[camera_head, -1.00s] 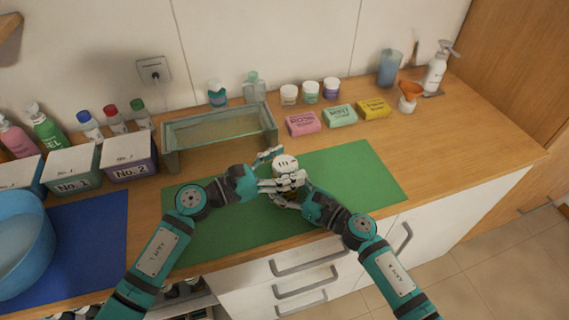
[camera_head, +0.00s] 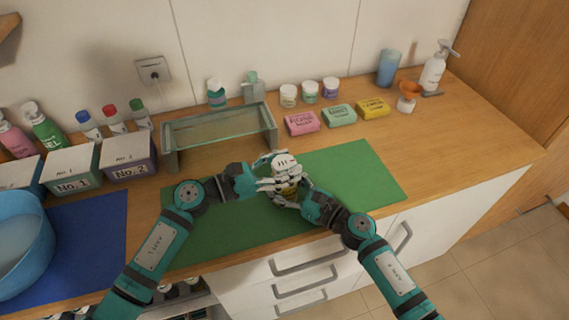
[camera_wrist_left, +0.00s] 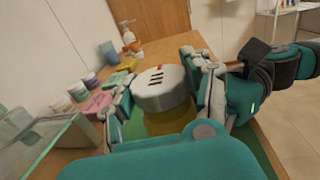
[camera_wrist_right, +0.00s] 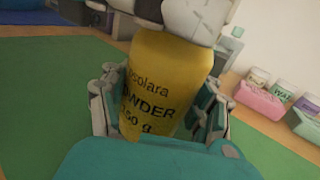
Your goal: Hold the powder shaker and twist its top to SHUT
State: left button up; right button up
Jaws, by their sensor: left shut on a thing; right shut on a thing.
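The powder shaker has a yellow body (camera_wrist_right: 160,85) with dark lettering and a white top (camera_head: 285,164). In the left wrist view the white top (camera_wrist_left: 160,88) shows dark slots and a small red mark near its far edge. My left gripper (camera_head: 277,172) is shut on the top, with one finger on each side. My right gripper (camera_wrist_right: 160,112) is shut on the yellow body below, and its fingers show in the head view (camera_head: 288,196). The shaker is held roughly upright above the green mat (camera_head: 350,180). The letters of any shut marking are not readable.
A glass-sided tray (camera_head: 222,130) stands behind to the left. Soap bars (camera_head: 339,115) and small jars (camera_head: 310,92) stand behind to the right. Labelled bins (camera_head: 128,155) and a blue basin (camera_head: 22,240) are at the left. The mat's right part is clear.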

aim_at(283, 162)
pick_arm(q)
jog(key=shift+w+a, duration=0.2)
jog(key=shift+w, duration=0.05)
jog(key=m+g+h, duration=0.1)
jog(key=m+g, duration=0.2)
jog(key=g, duration=0.1)
jog(key=m+g, duration=0.2)
jog(key=g, duration=0.2)
jog(key=shift+m+g+h, duration=0.4)
jog(key=m+g+y, duration=0.1)
jog(key=m+g, duration=0.2)
jog(key=g, duration=0.1)
jog(key=shift+d+g, duration=0.1)
jog(key=shift+g, duration=0.3)
jog(key=shift+s+m+g, duration=0.1)
jog(key=shift+m+g, duration=0.3)
jog(key=shift+g, duration=0.1)
jog(key=shift+s+f+m+g+y, duration=0.1)
jog(key=shift+m+g+y, duration=0.2)
jog(key=shift+g, duration=0.1)
jog(key=o, duration=1.2)
jog(key=shift+r, duration=0.2)
notch_tip(283, 162, up, 10)
jog(key=shift+f, duration=0.1)
